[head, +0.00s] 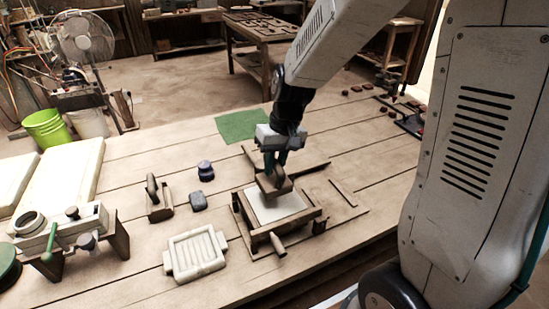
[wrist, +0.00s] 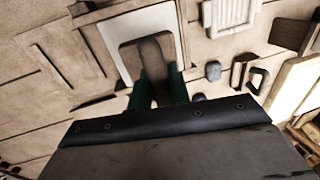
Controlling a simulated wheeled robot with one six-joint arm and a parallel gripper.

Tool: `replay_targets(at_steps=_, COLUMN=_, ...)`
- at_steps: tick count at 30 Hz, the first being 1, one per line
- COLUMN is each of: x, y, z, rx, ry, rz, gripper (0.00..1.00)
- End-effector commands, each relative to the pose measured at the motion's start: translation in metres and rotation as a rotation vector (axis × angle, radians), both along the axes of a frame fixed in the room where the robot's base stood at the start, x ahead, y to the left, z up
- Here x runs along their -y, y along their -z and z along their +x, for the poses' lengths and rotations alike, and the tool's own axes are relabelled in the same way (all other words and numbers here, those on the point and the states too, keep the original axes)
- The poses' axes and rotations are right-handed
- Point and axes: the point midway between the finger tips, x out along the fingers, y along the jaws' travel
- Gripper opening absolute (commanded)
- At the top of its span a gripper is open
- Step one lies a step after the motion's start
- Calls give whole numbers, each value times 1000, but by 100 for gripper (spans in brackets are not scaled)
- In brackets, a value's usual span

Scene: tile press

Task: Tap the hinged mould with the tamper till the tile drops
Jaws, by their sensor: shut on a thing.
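My gripper (head: 274,160) is shut on the brown handle of the tamper (head: 275,186), a flat dark-brown block. In the wrist view the green fingers (wrist: 160,88) pinch the tamper's handle (wrist: 154,90). The tamper is over the far part of a pale square slab (head: 272,207) inside the brown wooden frame of the mould (head: 252,236). I cannot tell whether it touches the slab. The mould has a round handle (head: 279,246) at its near side. The tamper and my gripper hide part of the slab; whether this is the tile is unclear.
A cream ribbed tray (head: 168,262), a dark block (head: 198,201), a dark-blue jar (head: 206,171) and a wooden block with a handle (head: 160,211) stand left of the mould. A green cloth (head: 240,125) lies behind. Wooden strips (head: 343,192) lie at right.

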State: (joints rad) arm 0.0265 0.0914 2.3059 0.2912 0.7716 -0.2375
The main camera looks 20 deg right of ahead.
Motion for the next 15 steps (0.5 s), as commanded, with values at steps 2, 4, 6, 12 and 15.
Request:
replay_targets(at_steps=2, x=0, y=0, z=0, rx=1, ry=0, rz=0, gripper=0)
replay_targets(at_steps=4, x=0, y=0, z=0, rx=1, ry=0, rz=0, gripper=0)
replay_targets(at_steps=6, x=0, y=0, z=0, rx=1, ry=0, rz=0, gripper=0)
replay_targets(at_steps=12, x=0, y=2, z=0, rx=0, ry=1, rz=0, gripper=0)
replay_targets(at_steps=15, x=0, y=17, z=0, rx=-3, ry=1, rz=0, gripper=0)
